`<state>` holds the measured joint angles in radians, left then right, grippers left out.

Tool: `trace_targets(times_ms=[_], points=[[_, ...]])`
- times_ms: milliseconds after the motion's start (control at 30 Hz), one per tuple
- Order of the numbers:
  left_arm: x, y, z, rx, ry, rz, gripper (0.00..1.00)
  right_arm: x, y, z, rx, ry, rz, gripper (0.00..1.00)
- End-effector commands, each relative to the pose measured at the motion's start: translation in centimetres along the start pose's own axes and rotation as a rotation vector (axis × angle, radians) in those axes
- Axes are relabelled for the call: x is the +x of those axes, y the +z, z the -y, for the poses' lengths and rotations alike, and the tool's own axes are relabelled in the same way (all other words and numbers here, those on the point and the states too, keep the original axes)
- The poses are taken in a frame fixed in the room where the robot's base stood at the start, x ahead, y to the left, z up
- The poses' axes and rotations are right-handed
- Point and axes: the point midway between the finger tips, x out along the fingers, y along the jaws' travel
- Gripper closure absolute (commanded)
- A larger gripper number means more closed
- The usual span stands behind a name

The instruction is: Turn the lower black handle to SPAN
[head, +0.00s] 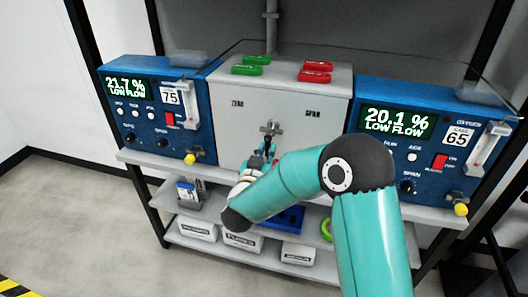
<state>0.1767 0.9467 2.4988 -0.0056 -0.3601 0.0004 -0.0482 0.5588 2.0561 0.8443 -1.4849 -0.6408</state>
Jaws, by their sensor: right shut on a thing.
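My right arm comes in from the lower right and bends up to the box. My right gripper (266,148) is at the valve, shut on the lower black handle, which is mostly hidden behind the fingers. I cannot tell which way the handle points. My left gripper is not in view.
The left analyser (140,75) reads 21.7 % and the right analyser (385,150) reads 20.1 %, both LOW FLOW. Green (247,70) and red handles (314,76) lie on top of the box. The lower shelves hold a blue tray (291,217) and white boxes (298,253).

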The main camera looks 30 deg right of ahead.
Motion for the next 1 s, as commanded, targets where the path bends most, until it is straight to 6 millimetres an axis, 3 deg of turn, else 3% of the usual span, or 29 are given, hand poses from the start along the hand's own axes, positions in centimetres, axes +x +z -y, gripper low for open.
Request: trace_targets(times_ms=[467,1000], points=[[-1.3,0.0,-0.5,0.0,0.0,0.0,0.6,0.3,-0.5,-0.6,-0.175,0.003,-0.004,1.0],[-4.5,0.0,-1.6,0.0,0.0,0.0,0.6,0.3,-1.3,-1.9,-0.67,0.006,-0.006,1.0]])
